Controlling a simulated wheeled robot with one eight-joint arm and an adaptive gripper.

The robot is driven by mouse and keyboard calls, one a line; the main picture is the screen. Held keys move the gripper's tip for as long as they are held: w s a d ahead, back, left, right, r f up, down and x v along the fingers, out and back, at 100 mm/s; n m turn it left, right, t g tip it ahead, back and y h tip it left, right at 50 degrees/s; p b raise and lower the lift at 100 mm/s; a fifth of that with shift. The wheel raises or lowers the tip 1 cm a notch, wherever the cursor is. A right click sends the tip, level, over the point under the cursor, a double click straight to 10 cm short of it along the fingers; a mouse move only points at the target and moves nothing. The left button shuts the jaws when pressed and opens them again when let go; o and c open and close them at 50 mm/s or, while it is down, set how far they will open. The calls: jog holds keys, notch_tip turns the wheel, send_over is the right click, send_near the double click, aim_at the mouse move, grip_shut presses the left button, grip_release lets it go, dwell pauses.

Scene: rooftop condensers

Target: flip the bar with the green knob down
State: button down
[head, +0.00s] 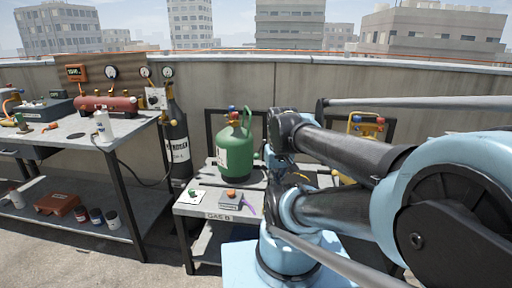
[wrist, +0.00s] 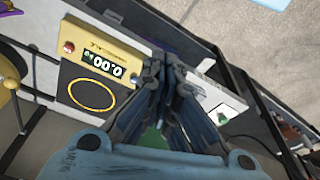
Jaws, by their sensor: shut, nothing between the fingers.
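In the wrist view the green knob (wrist: 222,117) shows on the pale plate (wrist: 208,98), just right of my fingers. The bar itself is too small to make out, and I cannot tell its tilt. My gripper (wrist: 170,62) is shut and empty, with the plate beside it in the wrist view. In the head view my arm's links cover much of the bench's right side.
A grey box with an orange knob (head: 231,194) and a purple tool (head: 249,205) lie right of the plate. A green gas cylinder (head: 235,150) stands behind. A workbench (head: 80,133) with gauges stands at left.

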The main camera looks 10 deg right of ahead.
jog(key=w+r+m+g, duration=0.1)
jog(key=w+r, duration=0.4)
jog(key=w, duration=0.8)
jog(key=w+r+m+g, duration=0.1)
jog(key=w+r, duration=0.4)
jog(key=w, duration=0.8)
jog(key=w+a+f+m+h, duration=0.1)
jog(key=w+f, duration=0.2)
jog(key=w, duration=0.7)
jog(key=f, duration=0.9)
jog(key=shift+d+f, duration=0.2)
jog(key=shift+d, duration=0.1)
